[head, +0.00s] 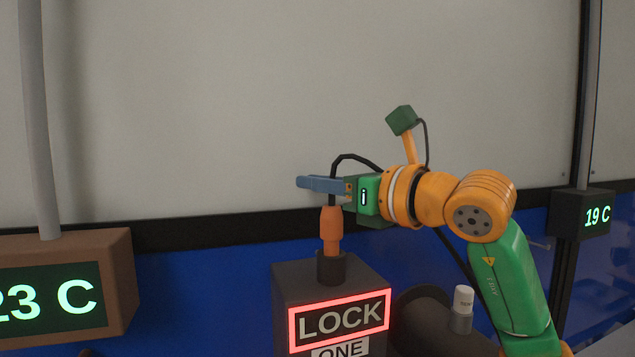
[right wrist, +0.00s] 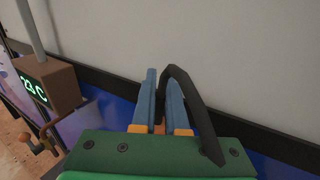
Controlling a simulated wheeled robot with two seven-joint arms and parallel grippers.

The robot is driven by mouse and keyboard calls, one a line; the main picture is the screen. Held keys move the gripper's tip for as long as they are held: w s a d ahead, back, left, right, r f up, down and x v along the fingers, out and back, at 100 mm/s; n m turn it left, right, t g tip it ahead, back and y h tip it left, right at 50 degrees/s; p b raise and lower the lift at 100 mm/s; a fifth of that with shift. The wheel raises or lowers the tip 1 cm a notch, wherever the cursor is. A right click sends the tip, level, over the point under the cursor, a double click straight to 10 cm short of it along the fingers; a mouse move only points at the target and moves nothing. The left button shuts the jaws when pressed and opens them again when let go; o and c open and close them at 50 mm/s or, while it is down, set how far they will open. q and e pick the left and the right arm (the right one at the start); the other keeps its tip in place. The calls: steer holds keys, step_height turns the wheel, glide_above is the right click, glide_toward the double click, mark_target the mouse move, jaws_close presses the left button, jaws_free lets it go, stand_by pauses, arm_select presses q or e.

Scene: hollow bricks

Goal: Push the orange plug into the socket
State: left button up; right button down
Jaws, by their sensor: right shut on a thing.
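The orange plug (head: 331,232) stands upright over the socket (head: 331,268), a black round collar on top of a dark box. The plug's lower end meets the collar's top edge; how deep it sits cannot be told. My right gripper (head: 318,184) is shut on the plug's top end, its blue fingers level and reaching in from the right. In the right wrist view the blue fingers (right wrist: 162,100) stand either side of a bit of orange. A black cable (right wrist: 196,110) arches from the plug's top over the gripper. My left gripper is not in view.
The dark box (head: 290,300) carries a red-framed LOCK sign. A dark cylinder (head: 420,310) and a white-capped knob (head: 463,300) are right of it. A brown box with a temperature display (head: 120,275) is at left. A pale wall is behind.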

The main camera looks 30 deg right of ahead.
steer(key=shift+f+b, duration=0.95)
steer(key=shift+f, duration=0.2)
steer(key=c, duration=0.9)
jaws_free()
steer(key=shift+r, duration=0.1)
steer(key=shift+o, duration=0.2)
steer(key=shift+s, duration=0.4)
steer(key=b+v, duration=0.2)
steer(key=v, duration=0.4)
steer(key=shift+s, duration=0.15)
steer(key=shift+d, duration=0.1)
